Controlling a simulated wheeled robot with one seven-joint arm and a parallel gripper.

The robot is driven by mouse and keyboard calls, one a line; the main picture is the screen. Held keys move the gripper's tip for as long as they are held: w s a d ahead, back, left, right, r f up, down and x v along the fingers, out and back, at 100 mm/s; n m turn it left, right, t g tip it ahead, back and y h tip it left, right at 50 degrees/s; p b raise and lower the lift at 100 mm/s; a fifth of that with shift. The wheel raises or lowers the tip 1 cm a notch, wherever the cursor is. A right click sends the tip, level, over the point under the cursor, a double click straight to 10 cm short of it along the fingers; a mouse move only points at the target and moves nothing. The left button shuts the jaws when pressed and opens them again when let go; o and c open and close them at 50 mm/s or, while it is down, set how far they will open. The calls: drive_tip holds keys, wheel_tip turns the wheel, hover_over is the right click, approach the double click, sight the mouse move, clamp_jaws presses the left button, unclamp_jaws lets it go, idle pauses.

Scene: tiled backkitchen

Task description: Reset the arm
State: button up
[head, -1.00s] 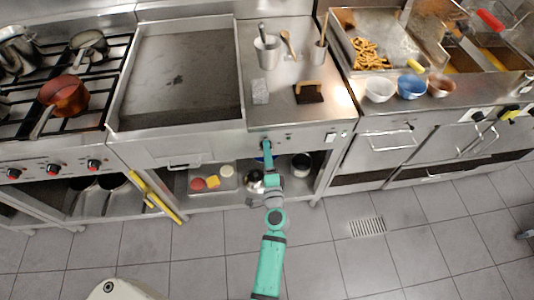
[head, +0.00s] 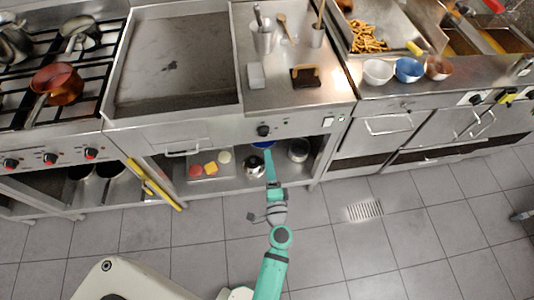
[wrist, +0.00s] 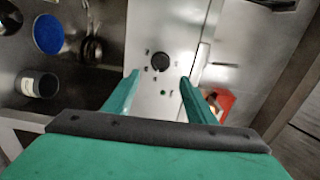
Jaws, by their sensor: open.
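My teal arm reaches up from the bottom of the head view toward the front of the steel counter. My gripper (head: 268,153) is just below the control panel's black knob (head: 263,130). In the wrist view, my gripper's two teal fingers (wrist: 158,82) are spread apart with nothing between them. The black knob (wrist: 160,62) shows beyond and between the fingertips, with a clear gap. The fingertips are small in the head view, so their exact distance from the panel is hard to tell.
The shelf under the counter holds a tray (head: 232,173) of food pieces, a kettle (head: 254,166) and a pot (head: 298,150). A blue round thing (wrist: 48,34) and a grey can (wrist: 36,84) show at left in the wrist view. Tiled floor (head: 330,240) lies open in front.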

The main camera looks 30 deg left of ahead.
drive_tip(key=shift+s+d, duration=0.2)
drive_tip(key=shift+s, duration=0.1)
idle(0.4)
